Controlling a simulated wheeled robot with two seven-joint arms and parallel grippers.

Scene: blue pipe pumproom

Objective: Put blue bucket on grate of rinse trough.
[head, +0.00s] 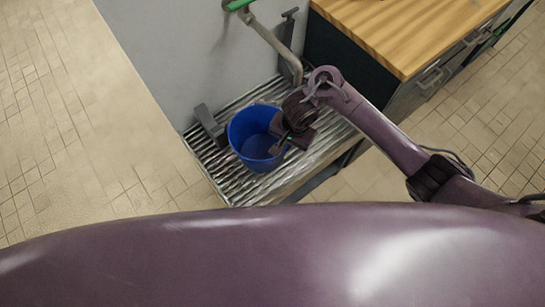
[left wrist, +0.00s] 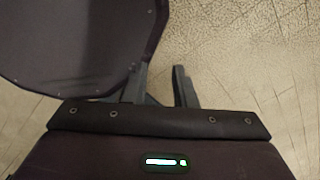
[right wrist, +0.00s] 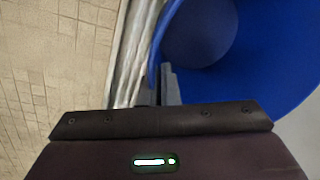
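The blue bucket (head: 244,136) is upright over the slatted metal grate (head: 228,183) of the rinse trough, against the grey wall. I cannot tell for sure whether its base touches the slats. My right gripper (head: 284,146) is at the bucket's right rim. In the right wrist view the fingers (right wrist: 163,82) are close together with the rim of the bucket (right wrist: 265,65) between them, and the grate (right wrist: 131,55) shows beside it. My left gripper (left wrist: 160,76) is open and empty above the tiled floor; it is not in the head view.
A pipe with a green handle (head: 237,4) comes down along the wall behind the bucket. A dark cabinet with a wooden top (head: 405,30) stands right of the trough. A grey bracket (head: 208,123) sits at the grate's left side. The tiled floor at left is clear.

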